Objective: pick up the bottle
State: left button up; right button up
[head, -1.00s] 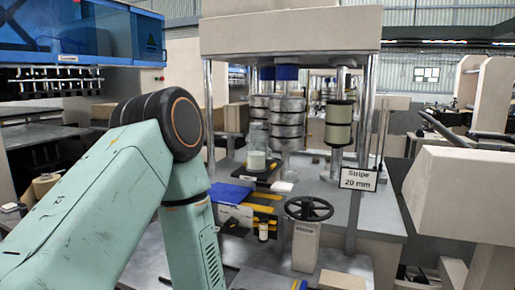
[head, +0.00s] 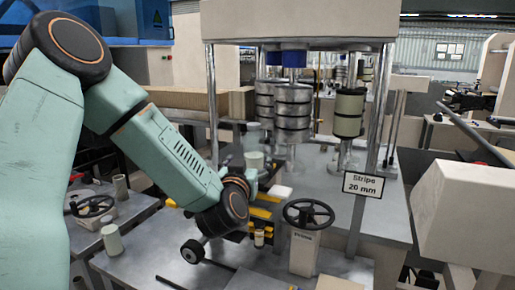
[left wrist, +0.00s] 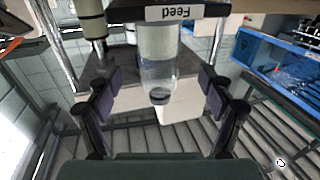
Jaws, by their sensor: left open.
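The bottle (head: 254,159) is clear, with pale contents in its lower part. In the head view it stands on the machine just beyond my left wrist, which hides its foot. My left gripper (left wrist: 160,80) is open, with one finger on each side of the bottle's line and visible gaps on both sides. In the head view its fingers are mostly hidden behind the wrist. My right gripper is not in view.
A handwheel (head: 308,214) on a post marked "Prime" and a "Stripe 20 mm" sign (head: 363,185) stand right of the wrist. Metal rollers (head: 293,112) and posts rise behind the bottle. A small white block (head: 280,191) lies close by.

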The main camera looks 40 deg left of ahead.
aim_at(252, 158)
pick_arm(q)
jog(key=shift+w+a+r, duration=0.15)
jog(key=shift+w+a, duration=0.05)
jog(key=shift+w, duration=0.15)
jog(key=shift+w+a, duration=0.15)
jog(key=shift+w, duration=0.15)
jog(key=x, duration=0.2)
jog(key=f+x, duration=0.1)
jog(key=x, duration=0.1)
jog(key=shift+w+a, duration=0.15)
jog(key=shift+w, duration=0.4)
jog(key=shift+r, duration=0.2)
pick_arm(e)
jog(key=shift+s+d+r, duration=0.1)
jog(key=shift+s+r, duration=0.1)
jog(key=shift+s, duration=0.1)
